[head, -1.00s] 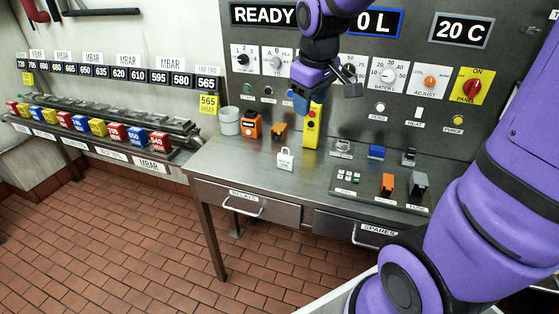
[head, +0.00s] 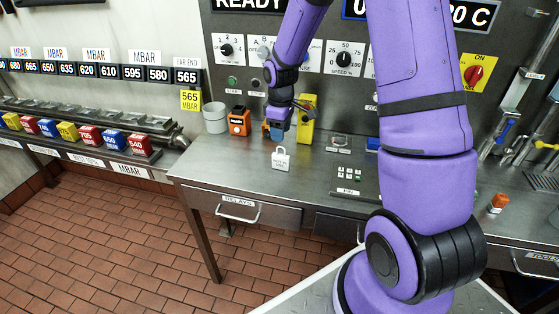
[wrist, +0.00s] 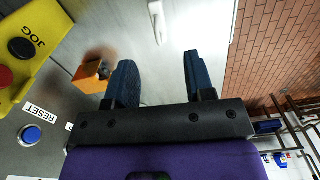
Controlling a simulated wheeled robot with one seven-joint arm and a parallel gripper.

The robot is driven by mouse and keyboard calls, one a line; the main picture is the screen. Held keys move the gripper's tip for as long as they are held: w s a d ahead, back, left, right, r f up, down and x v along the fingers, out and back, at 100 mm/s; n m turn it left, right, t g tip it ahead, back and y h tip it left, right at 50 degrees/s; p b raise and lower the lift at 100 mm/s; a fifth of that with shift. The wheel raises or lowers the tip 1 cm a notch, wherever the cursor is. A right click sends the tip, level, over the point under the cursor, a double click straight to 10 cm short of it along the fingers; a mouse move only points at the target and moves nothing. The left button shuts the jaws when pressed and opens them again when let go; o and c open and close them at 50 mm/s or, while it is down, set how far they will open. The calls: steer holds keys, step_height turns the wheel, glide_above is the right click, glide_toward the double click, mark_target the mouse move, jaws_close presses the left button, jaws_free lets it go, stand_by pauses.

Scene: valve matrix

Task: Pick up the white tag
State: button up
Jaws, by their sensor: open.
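The white tag (head: 281,160), with a loop on top and small print, stands upright on the grey workbench (head: 240,165). My gripper (head: 275,133) is above and behind it in the head view, in front of the yellow control box (head: 306,120) and apart from the tag. In the wrist view, the two blue fingers of my gripper (wrist: 158,58) are spread apart with nothing between them. A small white piece at the top edge there, beyond the fingertips, looks like the tag (wrist: 157,12), seen narrow and partly cut off.
An orange block (head: 238,121) and a white cup (head: 215,118) stand left of my gripper. An orange block (wrist: 90,76) is close to one finger in the wrist view. The bench left of the tag is clear.

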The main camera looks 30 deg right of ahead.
mark_target(281, 155)
step_height(281, 155, down, 10)
steer(key=shift+d+f, duration=0.1)
stand_by(0.5)
jaws_close()
